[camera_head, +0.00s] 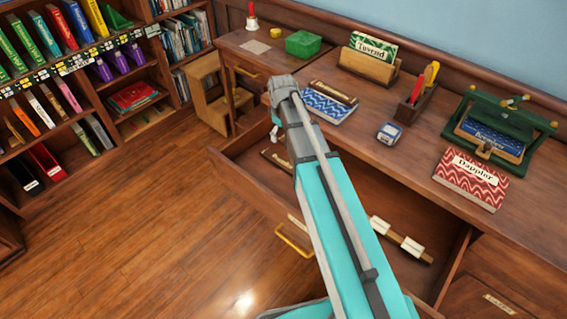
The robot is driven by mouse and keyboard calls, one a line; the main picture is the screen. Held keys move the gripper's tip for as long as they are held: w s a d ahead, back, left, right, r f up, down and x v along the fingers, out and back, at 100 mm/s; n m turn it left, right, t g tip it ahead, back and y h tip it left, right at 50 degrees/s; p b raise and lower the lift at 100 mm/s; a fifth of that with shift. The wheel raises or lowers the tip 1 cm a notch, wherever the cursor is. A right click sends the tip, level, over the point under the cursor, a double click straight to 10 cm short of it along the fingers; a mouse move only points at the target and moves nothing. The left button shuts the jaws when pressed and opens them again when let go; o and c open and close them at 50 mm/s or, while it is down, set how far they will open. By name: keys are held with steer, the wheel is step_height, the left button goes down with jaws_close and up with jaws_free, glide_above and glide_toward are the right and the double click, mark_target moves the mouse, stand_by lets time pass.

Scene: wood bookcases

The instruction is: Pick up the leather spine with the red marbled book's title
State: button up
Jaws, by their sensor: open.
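The red marbled book (469,181) lies on the right of the desk top, with a pale label that reads "Dappler". A brown leather strip with a pale label (333,92) lies by a blue patterned book (327,106) on the desk. Another brown strip (277,158) lies in the open drawer at the left. A brown strip with white bands (401,239) lies in the drawer at the right. I cannot read the titles on the strips. My turquoise arm crosses the drawer and hides its middle. I cannot make out my gripper's fingers.
The open drawer (462,262) juts out below the desk top. A green press (520,117), a letter holder (368,65), a tool box (414,104) and a small blue-white item (389,133) stand on the desk. Bookcases (99,85) stand at left. The wood floor (150,230) is clear.

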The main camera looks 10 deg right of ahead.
steer(key=b, duration=0.8)
glide_above(282, 162)
steer(key=shift+w+d+f, duration=0.1)
steer(key=shift+w+f, duration=0.05)
steer(key=shift+f, duration=2)
steer(key=shift+w+d+f, duration=0.1)
steer(key=shift+w+f, duration=0.05)
steer(key=shift+f, duration=2)
steer(key=shift+f+b, duration=0.15)
steer(key=shift+b, duration=0.2)
steer(key=shift+s+a+f+b, duration=0.1)
steer(key=shift+s+f+b, duration=0.05)
steer(key=shift+f+b, duration=2.3)
steer(key=c, duration=1)
